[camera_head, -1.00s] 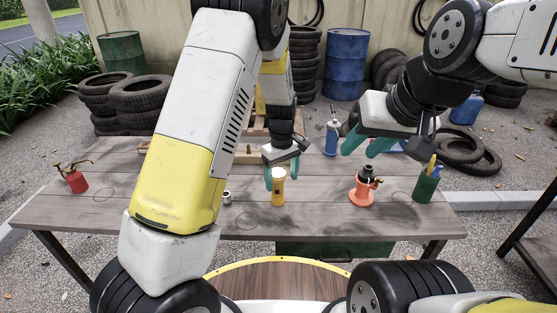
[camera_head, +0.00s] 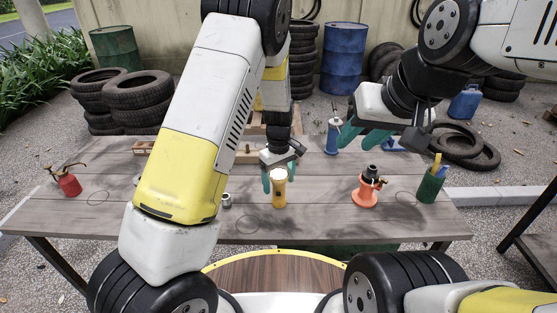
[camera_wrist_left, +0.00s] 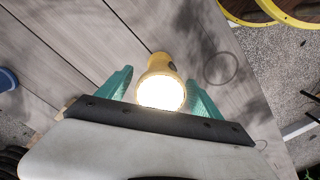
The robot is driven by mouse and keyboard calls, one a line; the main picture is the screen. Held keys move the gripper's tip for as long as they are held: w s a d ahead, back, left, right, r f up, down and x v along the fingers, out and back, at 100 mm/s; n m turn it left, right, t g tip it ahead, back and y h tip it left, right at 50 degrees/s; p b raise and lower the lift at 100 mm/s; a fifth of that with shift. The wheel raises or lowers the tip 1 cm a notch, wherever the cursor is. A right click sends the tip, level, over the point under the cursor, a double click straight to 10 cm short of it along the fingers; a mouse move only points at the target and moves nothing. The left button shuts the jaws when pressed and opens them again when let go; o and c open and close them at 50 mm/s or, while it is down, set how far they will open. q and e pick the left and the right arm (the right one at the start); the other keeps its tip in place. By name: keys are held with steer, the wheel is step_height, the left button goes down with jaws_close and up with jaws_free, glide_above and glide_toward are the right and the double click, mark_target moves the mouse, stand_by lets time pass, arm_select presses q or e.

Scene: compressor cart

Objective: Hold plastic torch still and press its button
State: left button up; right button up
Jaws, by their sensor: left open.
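The plastic torch (camera_head: 279,190) is yellow and stands upright on the wooden table, its pale, bright lens end facing up. In the left wrist view the torch (camera_wrist_left: 161,78) shows a brightly glowing lens between the teal fingers. My left gripper (camera_head: 278,178) is open around the torch's upper part, with a finger on each side; a small gap shows on the left wrist view's right side.
An orange blowtorch-like tool (camera_head: 366,190) stands right of the torch, and a green pen cup (camera_head: 431,186) further right. A small metal socket (camera_head: 227,200) is left of the torch. A red oil can (camera_head: 68,183) stands far left. A blue bottle (camera_head: 332,140) stands behind.

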mark_target(279, 190)
arm_select(q)
steer(key=shift+f, duration=2.25)
jaws_close()
arm_select(e)
jaws_close()
stand_by(2.8)
